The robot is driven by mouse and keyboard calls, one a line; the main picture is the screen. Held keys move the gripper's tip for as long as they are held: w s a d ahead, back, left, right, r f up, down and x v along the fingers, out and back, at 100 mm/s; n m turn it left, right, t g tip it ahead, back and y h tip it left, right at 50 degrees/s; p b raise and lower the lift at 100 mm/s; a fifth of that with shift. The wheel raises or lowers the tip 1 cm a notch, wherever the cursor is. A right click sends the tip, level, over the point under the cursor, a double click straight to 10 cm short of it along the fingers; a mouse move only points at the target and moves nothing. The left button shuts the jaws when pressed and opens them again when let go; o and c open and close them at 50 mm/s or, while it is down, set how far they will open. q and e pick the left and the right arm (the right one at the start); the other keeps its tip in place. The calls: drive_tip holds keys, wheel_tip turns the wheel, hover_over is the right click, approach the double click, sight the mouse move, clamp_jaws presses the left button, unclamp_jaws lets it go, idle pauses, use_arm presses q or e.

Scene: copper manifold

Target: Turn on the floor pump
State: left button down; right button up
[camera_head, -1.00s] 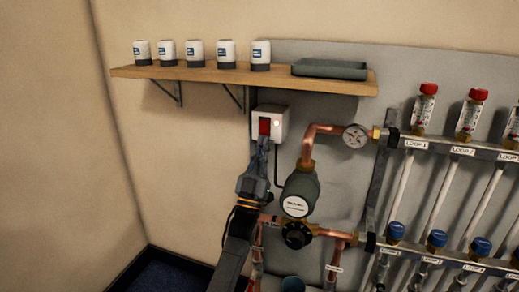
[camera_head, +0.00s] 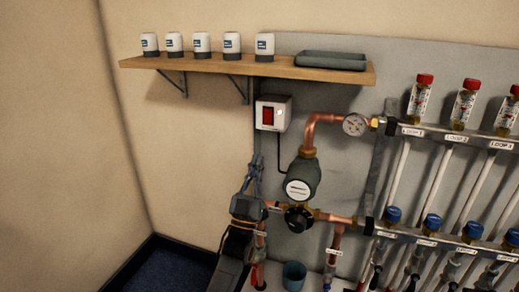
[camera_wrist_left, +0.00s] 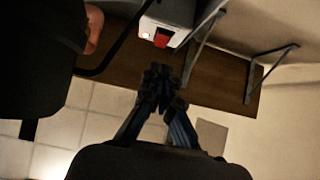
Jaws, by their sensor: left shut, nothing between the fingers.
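A white switch box (camera_head: 273,114) with a red rocker switch (camera_head: 267,116) is on the wall panel below the shelf. The box also shows at the top of the left wrist view (camera_wrist_left: 168,22), with its red switch (camera_wrist_left: 162,39). A dark green pump (camera_head: 299,178) on copper pipe is below and right of the box. My left gripper (camera_head: 255,160) is shut and empty, below and left of the switch, apart from it. Its closed fingers also show in the left wrist view (camera_wrist_left: 158,80). My right gripper is not in view.
A wooden shelf (camera_head: 225,68) on brackets juts out above, with several white actuators and a grey tray (camera_head: 331,60). A gauge (camera_head: 355,124) and the manifold (camera_head: 450,140) are to the right. Bare wall (camera_head: 185,150) is free to the left.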

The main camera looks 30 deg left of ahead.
use_arm(q)
drive_tip(key=shift+v, duration=2)
drive_tip(key=shift+w+f, duration=0.1)
